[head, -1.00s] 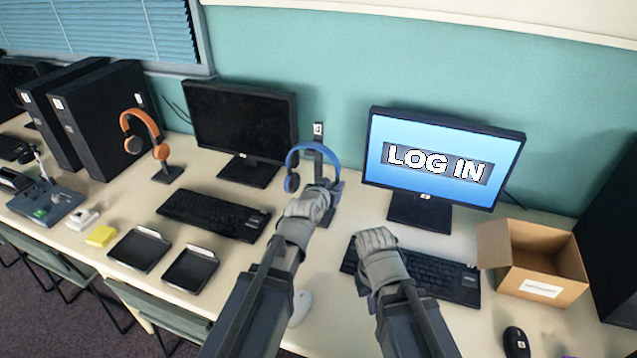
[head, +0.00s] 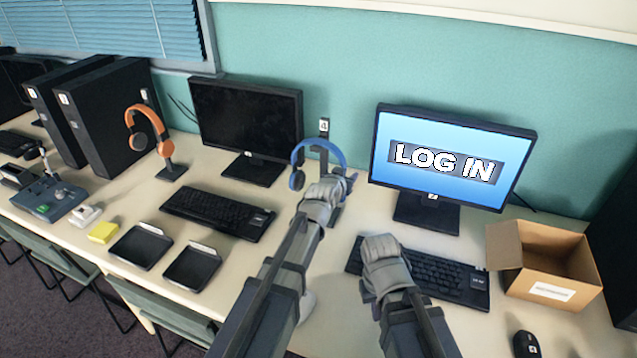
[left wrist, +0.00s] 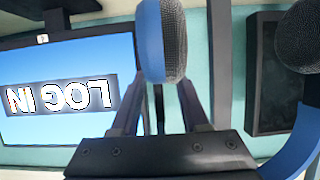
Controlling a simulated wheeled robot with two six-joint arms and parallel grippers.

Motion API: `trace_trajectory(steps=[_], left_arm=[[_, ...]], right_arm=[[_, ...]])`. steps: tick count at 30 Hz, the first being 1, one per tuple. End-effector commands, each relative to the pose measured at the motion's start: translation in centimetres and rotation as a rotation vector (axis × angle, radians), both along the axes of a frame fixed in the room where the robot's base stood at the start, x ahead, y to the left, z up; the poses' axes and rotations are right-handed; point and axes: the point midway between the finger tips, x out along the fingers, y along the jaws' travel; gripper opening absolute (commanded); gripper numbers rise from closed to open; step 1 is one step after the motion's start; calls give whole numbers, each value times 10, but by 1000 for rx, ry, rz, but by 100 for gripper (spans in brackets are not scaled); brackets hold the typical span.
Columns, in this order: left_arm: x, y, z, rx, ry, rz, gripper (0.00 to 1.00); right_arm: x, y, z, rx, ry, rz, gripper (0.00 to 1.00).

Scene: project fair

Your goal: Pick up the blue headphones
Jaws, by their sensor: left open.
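The blue headphones (head: 297,180) hang on a dark stand between the two monitors in the head view. My left gripper (head: 328,188) is in front of them and hides part of the headphones and stand. In the left wrist view my left gripper (left wrist: 162,95) is open, with one blue-and-grey ear cup (left wrist: 162,42) in line with the gap between its fingers. I cannot tell whether the fingers touch it. The other ear cup (left wrist: 300,38) is at the right edge. My right gripper (head: 383,250) is over the right keyboard; its fingers cannot be made out.
Orange headphones (head: 140,140) hang on a stand to the left. A lit monitor (head: 447,160) stands behind to the right, a dark monitor (head: 245,118) to the left. An open cardboard box (head: 550,290) is at the right. Keyboards (head: 215,213) and black trays (head: 192,268) lie on the desk.

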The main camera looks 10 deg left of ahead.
Motion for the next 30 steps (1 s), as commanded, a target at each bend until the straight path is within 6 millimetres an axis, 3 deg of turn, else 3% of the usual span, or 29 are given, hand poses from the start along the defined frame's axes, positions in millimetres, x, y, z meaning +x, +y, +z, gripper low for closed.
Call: trace_trajectory(steps=[4, 15, 30], left_arm=[[-1, 0, 1, 0, 0, 0, 43], [-1, 0, 1, 0, 0, 0, 1], [-1, 0, 1, 0, 0, 0, 0]], right_arm=[[0, 0, 1, 0, 0, 0, 0], [0, 0, 1, 0, 0, 0, 0], [0, 0, 1, 0, 0, 0, 0]])
